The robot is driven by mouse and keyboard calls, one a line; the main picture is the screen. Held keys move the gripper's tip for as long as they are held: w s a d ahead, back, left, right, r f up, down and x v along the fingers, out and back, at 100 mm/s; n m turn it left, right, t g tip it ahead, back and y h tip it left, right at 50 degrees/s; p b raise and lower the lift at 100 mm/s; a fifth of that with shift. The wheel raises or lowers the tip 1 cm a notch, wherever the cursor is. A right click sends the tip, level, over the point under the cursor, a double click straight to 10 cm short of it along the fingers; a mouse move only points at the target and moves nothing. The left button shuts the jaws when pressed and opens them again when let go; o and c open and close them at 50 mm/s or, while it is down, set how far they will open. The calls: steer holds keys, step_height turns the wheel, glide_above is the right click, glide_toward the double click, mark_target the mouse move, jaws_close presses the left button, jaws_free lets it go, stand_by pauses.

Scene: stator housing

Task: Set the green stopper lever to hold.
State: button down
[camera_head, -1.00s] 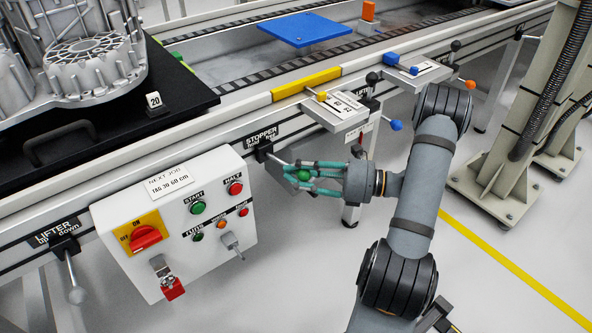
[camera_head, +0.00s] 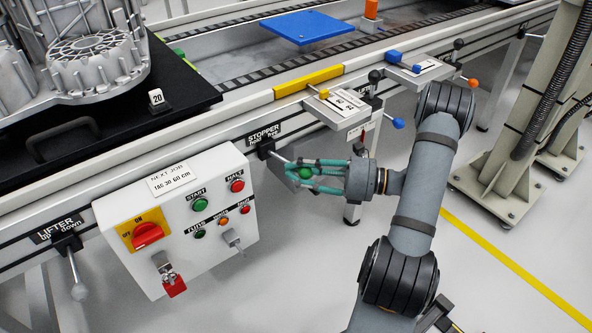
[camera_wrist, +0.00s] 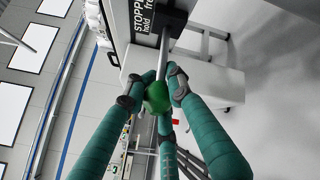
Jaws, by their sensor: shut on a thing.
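The green stopper lever has a grey rod and a round green knob (camera_head: 306,173). Its rod comes out of a black mount (camera_head: 265,148) under the STOPPER label (camera_head: 264,134), which reads "hold" at left and "free" at right. In the head view the rod slants right and down from the mount. My gripper (camera_head: 308,174), with teal fingers, is closed around the knob. In the wrist view the green knob (camera_wrist: 157,97) sits between the fingers (camera_wrist: 155,95), and the rod (camera_wrist: 163,55) runs up to the mount.
A white control box (camera_head: 180,215) with buttons and a red switch is left of my gripper. The lifter lever (camera_head: 78,290) hangs farther left.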

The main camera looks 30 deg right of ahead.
steer(key=shift+w+a+r, duration=0.15)
steer(key=shift+r, duration=0.1)
steer(key=c, duration=1.5)
jaws_free()
steer(key=shift+f, duration=0.1)
steer(key=v, duration=1.2)
